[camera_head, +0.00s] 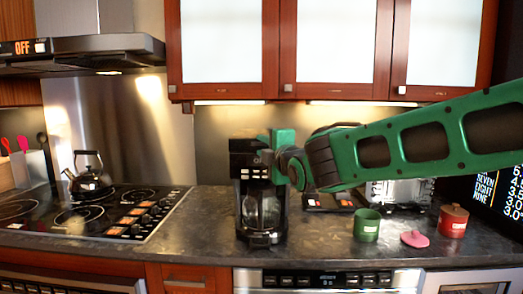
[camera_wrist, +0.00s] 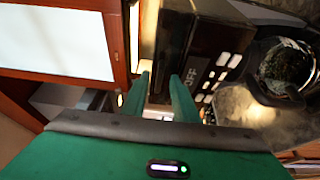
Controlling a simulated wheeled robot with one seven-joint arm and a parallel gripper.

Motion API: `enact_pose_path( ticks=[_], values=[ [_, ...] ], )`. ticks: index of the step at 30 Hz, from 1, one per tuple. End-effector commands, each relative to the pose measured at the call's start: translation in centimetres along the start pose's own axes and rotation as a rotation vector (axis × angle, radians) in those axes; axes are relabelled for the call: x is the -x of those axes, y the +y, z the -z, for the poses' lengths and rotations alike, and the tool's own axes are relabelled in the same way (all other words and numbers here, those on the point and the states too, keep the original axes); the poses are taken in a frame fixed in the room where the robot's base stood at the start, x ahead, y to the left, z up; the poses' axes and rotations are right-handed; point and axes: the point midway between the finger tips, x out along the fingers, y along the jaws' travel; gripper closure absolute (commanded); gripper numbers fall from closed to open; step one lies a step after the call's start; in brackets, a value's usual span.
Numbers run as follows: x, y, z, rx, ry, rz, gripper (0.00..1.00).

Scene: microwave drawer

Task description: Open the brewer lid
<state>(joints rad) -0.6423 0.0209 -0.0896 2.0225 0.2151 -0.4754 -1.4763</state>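The brewer (camera_head: 247,172) is a black coffee maker with a glass carafe (camera_head: 262,208), standing on the counter below the wall cabinets. Its lid (camera_head: 243,146) at the top looks flat and down, but my arm hides its right part. My gripper (camera_head: 270,141) is at the upper right of the brewer, at about lid height. In the wrist view my gripper (camera_wrist: 162,80) shows two green fingers apart with nothing held between them. The brewer's dark front with pale buttons (camera_wrist: 215,78) lies beside the right finger. Contact with the lid cannot be told.
Wall cabinets (camera_head: 222,45) hang above the brewer. A stove with a kettle (camera_head: 90,178) is to the left. A green mug (camera_head: 367,225), a pink lid (camera_head: 414,239) and a red canister (camera_head: 453,221) stand to the right. The counter left of the brewer is clear.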

Motion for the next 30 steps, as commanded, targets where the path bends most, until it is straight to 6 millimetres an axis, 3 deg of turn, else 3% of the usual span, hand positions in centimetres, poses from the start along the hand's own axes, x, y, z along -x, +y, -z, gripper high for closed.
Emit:
enact_pose_path(
  ticks=[8, 9, 12, 30],
  values=[
    [-0.21, -0.01, -0.04, 0.0, -0.001, 0.0, 0.73],
    [-0.2, -0.01, -0.05, 0.0, -0.001, 0.0, 0.76],
    [-0.19, 0.0, -0.06, 0.0, -0.001, 0.0, 1.0],
    [-0.16, -0.18, -0.16, 0.0, -0.002, 0.004, 1.0]
  ],
)
